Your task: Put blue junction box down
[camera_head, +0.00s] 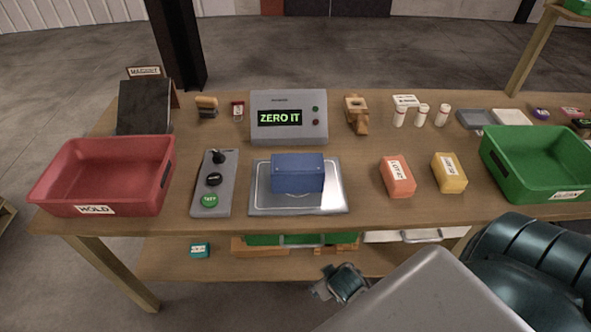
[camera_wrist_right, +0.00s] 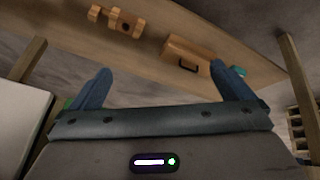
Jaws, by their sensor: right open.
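The blue junction box (camera_head: 297,173) sits on the silver plate of the scale (camera_head: 335,205) in the middle of the table. Nothing holds it. My right gripper (camera_head: 328,284) is below and in front of the table's front edge, well apart from the box. In the right wrist view my right gripper (camera_wrist_right: 165,88) has its two blue fingers wide apart with nothing between them. The junction box does not show in that view. My left gripper is not in view.
A display (camera_head: 289,118) reading ZERO IT stands behind the scale. A button panel (camera_head: 225,180) and red HOLD bin (camera_head: 155,189) are left. An orange block (camera_head: 397,178), a yellow block (camera_head: 449,174) and a green bin (camera_head: 500,177) are right. A lower shelf (camera_head: 185,265) runs below.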

